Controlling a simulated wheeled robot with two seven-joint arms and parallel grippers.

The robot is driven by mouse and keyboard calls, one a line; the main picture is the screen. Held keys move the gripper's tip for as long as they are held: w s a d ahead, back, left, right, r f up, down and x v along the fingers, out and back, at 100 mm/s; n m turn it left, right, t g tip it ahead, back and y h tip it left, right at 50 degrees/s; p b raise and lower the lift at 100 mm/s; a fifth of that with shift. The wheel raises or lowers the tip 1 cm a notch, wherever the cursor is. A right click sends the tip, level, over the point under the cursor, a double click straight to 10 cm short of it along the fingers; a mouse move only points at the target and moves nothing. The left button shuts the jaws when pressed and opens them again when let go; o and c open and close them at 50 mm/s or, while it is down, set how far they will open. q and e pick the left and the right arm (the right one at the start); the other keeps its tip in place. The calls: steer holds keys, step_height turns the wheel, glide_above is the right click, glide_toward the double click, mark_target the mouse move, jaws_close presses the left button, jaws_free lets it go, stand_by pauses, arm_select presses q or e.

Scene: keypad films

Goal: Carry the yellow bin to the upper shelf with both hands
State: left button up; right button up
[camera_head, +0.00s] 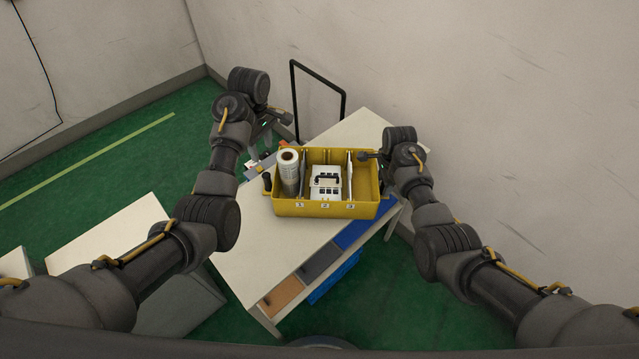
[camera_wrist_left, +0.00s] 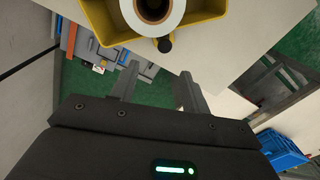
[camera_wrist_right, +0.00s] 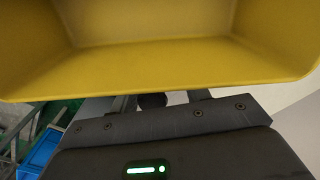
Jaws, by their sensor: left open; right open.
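The yellow bin (camera_head: 325,209) stands on a white-topped table (camera_head: 245,255). Its compartments are marked 1, 2 and 3. A white roll (camera_head: 289,170) stands in 1, a white item with a black handle (camera_head: 325,185) lies in 2, and a thin upright panel (camera_head: 349,175) is at 3. My left gripper (camera_wrist_left: 158,88) is open and empty, apart from the bin's left black knob (camera_wrist_left: 165,44). My right gripper (camera_wrist_right: 162,98) is open at the bin's right end, with a black knob (camera_wrist_right: 152,100) between its fingers. Contact there cannot be told. The upper shelf cannot be made out.
A black frame (camera_head: 293,90) rises behind the table near the wall. Orange, grey and blue drawer fronts (camera_head: 320,264) line the table's front, with a blue crate (camera_head: 333,281) below. A white cabinet (camera_head: 110,235) stands at left. The tabletop in front of the bin is clear.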

steer(key=r, duration=1.1)
steer(key=shift+s+r, duration=0.2)
steer(key=shift+r, duration=0.1)
